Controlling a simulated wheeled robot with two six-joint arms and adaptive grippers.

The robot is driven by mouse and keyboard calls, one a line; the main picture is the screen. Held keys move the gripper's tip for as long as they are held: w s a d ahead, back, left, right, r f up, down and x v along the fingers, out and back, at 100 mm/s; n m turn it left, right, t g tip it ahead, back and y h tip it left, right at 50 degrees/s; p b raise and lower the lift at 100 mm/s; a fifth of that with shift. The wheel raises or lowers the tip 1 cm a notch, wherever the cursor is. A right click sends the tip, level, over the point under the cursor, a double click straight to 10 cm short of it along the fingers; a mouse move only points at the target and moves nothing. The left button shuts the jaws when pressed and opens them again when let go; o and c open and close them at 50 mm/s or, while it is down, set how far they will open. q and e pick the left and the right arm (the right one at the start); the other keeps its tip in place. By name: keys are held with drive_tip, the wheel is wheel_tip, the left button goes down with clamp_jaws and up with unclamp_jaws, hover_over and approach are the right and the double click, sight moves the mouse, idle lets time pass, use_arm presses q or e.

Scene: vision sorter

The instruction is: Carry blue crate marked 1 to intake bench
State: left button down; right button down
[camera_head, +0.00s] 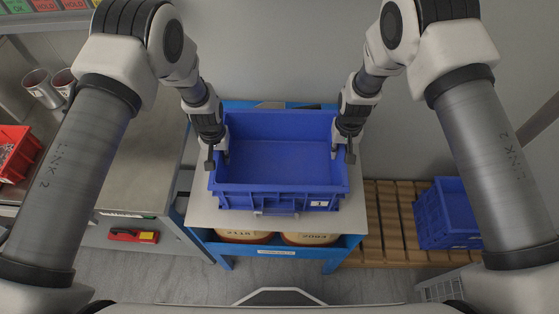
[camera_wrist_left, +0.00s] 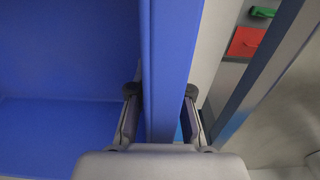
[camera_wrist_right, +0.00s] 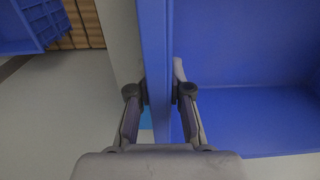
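The blue crate (camera_head: 280,188) with a white "1" label (camera_head: 319,203) is upright and looks empty, at the middle of the head view. It is on or just above the grey top of a blue-framed bench (camera_head: 203,216); I cannot tell if it touches. My left gripper (camera_head: 217,157) is shut on its left wall, one finger inside and one outside; the left wrist view shows this wall (camera_wrist_left: 165,60) between the fingers. My right gripper (camera_head: 343,153) is shut on the right wall in the same way; it shows in the right wrist view (camera_wrist_right: 156,60).
Another blue crate (camera_head: 447,214) sits on a wooden slatted pallet (camera_head: 389,225) at right. At left is a grey counter (camera_head: 128,165) with a red bin (camera_head: 14,153) and metal cups (camera_head: 43,88). Orange-topped containers (camera_head: 310,239) stand under the bench. Grey floor is clear in front.

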sight(342, 146)
idle(0.3)
